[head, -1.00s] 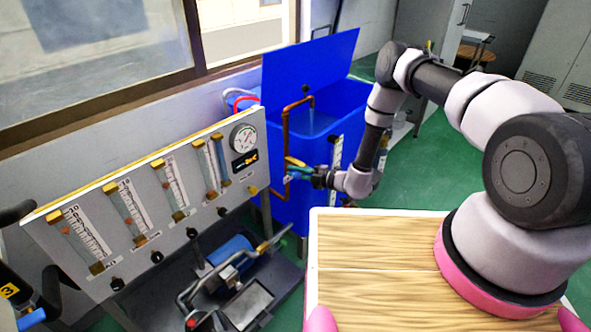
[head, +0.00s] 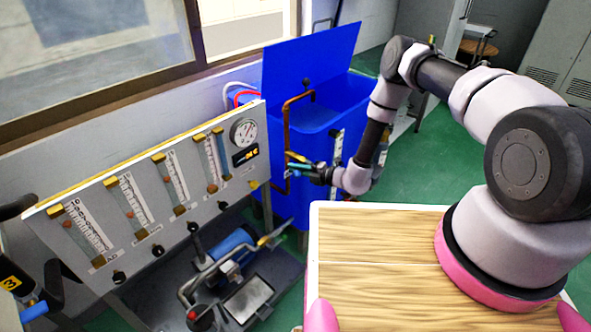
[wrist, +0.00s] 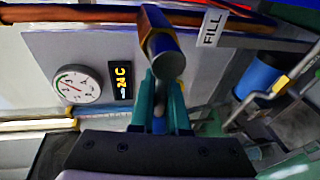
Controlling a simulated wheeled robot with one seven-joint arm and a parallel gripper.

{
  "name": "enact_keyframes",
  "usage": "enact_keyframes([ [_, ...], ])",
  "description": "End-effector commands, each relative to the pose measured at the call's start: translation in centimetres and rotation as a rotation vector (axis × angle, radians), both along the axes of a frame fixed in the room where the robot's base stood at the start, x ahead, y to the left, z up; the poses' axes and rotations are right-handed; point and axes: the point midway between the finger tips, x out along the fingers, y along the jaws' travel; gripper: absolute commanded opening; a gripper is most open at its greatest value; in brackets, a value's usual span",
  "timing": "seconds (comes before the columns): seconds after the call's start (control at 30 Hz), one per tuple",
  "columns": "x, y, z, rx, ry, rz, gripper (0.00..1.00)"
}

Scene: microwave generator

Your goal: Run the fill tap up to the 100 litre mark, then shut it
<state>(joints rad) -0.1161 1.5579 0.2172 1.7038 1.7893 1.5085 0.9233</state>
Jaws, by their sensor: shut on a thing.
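The blue tank (head: 345,95) stands behind the panel with its lid raised. A copper fill pipe (head: 286,130) rises at its near side and bends over the rim. No water stream shows at its end. My gripper (head: 308,171) is at the tap low on this pipe. In the wrist view its teal fingers (wrist: 161,105) are shut on the fill tap's handle (wrist: 165,60), beside a FILL label (wrist: 212,28). The fingers hide part of the handle. A white level scale (head: 338,150) is on the tank's front; its marks are too small to read.
A panel with several flow tubes (head: 125,205), a round gauge (head: 244,132) and a temperature display (head: 245,156) stands left of my gripper. A blue pump (head: 232,246) sits below it. Green floor (head: 425,165) is open at right.

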Motion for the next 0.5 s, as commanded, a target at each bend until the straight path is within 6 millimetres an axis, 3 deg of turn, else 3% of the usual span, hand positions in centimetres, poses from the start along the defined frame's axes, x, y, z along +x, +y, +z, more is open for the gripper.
enact_keyframes([
  [0.07, -0.05, -0.22, -0.22, -0.005, 0.002, -0.002, 0.00],
  [0.1, -0.06, -0.21, -0.22, -0.005, 0.002, -0.001, 0.29],
  [0.13, -0.06, -0.20, -0.22, -0.005, 0.002, -0.001, 0.40],
  [0.17, -0.06, -0.19, -0.21, -0.005, 0.002, -0.001, 0.43],
  [0.5, -0.12, -0.32, -0.06, -0.001, 0.002, -0.001, 0.43],
])
